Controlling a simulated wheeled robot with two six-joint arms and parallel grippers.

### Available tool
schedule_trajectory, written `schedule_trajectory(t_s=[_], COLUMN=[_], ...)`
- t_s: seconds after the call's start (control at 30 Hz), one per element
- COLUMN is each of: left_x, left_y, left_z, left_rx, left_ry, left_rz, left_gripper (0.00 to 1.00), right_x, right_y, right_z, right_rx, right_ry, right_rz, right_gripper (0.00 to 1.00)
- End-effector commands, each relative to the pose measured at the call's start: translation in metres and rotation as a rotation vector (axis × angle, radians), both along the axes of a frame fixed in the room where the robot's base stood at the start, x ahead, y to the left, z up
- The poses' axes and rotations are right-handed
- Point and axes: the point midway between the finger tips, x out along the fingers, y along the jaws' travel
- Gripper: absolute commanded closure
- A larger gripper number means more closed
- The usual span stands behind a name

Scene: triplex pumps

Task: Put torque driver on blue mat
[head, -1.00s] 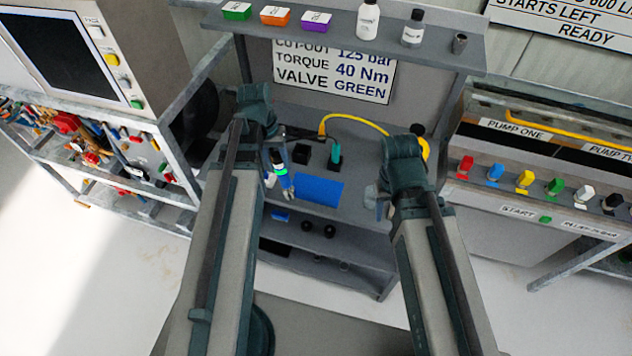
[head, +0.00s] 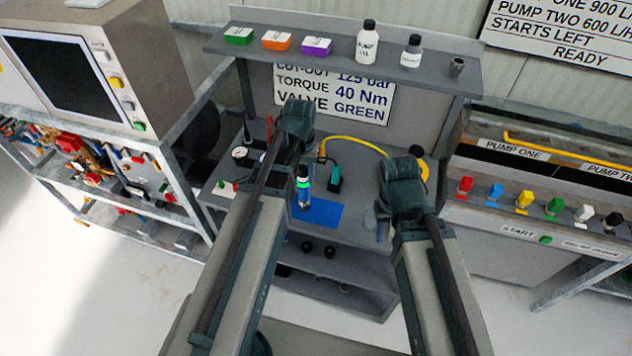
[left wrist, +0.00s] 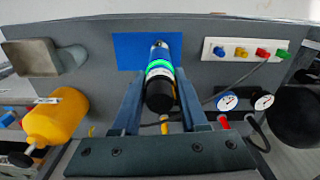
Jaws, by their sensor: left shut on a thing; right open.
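The torque driver (head: 304,184) is a dark cylinder with a glowing green ring and a blue and silver end. It also shows in the left wrist view (left wrist: 160,71), between the fingers of my left gripper (left wrist: 160,92), which is shut on it. The blue mat (head: 322,214) lies flat near the front edge of the bench. In the left wrist view the driver's far end overlaps the mat (left wrist: 128,50); I cannot tell whether it touches. My right gripper (head: 383,218) is open and empty, right of the mat, with its fingers partly hidden.
A teal-handled tool (head: 334,176) stands behind the mat near a yellow hose (head: 357,142). Gauges (head: 240,153) and a white strip with coloured knobs (head: 226,188) are at the bench's left. A shelf (head: 335,61) with small boxes and bottles spans the back.

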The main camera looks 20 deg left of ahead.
Motion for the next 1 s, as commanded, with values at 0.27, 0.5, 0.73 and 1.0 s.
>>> schedule_trajectory(t_s=[0.27, 0.5, 0.73, 1.0], left_x=[0.015, 0.019, 0.022, 0.022], left_y=[-0.021, -0.026, -0.032, -0.032], left_z=[-0.002, -0.003, -0.029, -0.039], left_rx=[0.0, 0.0, 0.0, 0.0], left_ry=[0.0, 0.0, 0.0, 0.0], left_rz=[0.001, -0.001, 0.001, 0.001], left_gripper=[1.0, 1.0, 1.0, 1.0], right_x=[0.0, 0.0, 0.0, 0.0], right_y=[0.0, 0.0, 0.0, 0.0], right_z=[-0.002, -0.003, -0.029, -0.039], right_rx=[0.0, 0.0, 0.0, 0.0], right_ry=[0.0, 0.0, 0.0, 0.0], right_rz=[0.0, 0.0, -0.001, -0.001], right_gripper=[0.5, 0.5, 0.5, 0.5])
